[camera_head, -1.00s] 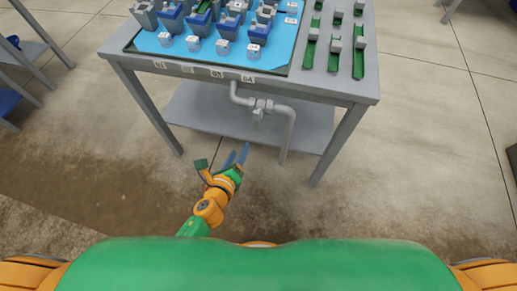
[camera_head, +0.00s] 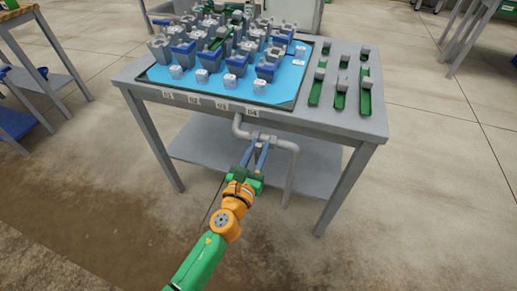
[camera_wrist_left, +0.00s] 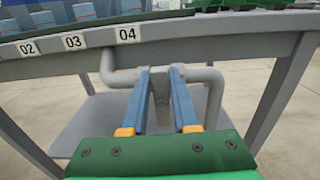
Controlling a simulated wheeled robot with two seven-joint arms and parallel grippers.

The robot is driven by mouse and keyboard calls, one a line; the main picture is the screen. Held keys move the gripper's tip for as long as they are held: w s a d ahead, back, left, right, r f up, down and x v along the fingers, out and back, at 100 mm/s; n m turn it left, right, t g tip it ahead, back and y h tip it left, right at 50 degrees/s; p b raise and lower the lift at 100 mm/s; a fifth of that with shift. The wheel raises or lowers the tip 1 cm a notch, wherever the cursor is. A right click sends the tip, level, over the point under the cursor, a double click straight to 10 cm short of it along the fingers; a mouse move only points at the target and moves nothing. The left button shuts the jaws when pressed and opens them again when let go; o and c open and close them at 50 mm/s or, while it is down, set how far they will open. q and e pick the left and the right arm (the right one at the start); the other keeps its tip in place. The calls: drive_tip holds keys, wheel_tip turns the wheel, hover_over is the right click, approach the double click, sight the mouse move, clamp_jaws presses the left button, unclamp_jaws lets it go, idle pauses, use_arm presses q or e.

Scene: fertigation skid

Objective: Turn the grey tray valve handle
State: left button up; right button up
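The grey valve handle (camera_wrist_left: 162,112) hangs from the grey pipe (camera_wrist_left: 214,92) under the table edge. In the left wrist view it shows between the two blue fingers of my left gripper (camera_wrist_left: 161,76), with a gap visible on each side. The left gripper is open and points at the valve. In the head view the left gripper (camera_head: 257,154) reaches up to the pipe (camera_head: 287,147) from below, and its fingers partly hide the handle. My right gripper is in neither view.
The grey table (camera_head: 375,122) carries a blue tray (camera_head: 160,77) with several pots and labels along its front edge. Green channels (camera_head: 340,95) lie on its right side. A lower shelf (camera_head: 205,150) is behind the pipe, and table legs stand on both sides.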

use_arm(q)
clamp_jaws()
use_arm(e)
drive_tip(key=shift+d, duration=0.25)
use_arm(q)
drive_tip(key=shift+n, duration=0.3)
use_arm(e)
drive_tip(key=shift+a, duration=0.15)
use_arm(q)
drive_tip(key=shift+a+f+n, duration=0.1)
drive_tip(key=shift+a+n, duration=0.1)
drive_tip(key=shift+n, duration=0.7)
drive_tip(key=shift+w+a+f+n+b, duration=0.1)
drive_tip(key=shift+a+f+n+b, duration=0.2)
drive_tip(key=shift+n, duration=2.2)
drive_tip(key=shift+w+a+f+n+b, duration=0.1)
drive_tip(key=shift+a+f+n+b, duration=0.2)
drive_tip(key=shift+n, duration=2.2)
drive_tip(key=shift+w+a+f+n+b, duration=0.15)
drive_tip(key=shift+f+n+b, duration=0.25)
drive_tip(key=shift+n, duration=2.1)
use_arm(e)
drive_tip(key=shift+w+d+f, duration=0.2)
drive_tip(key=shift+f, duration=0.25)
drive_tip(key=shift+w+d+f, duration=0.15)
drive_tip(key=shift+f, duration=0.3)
use_arm(q)
drive_tip(key=shift+s, duration=0.1)
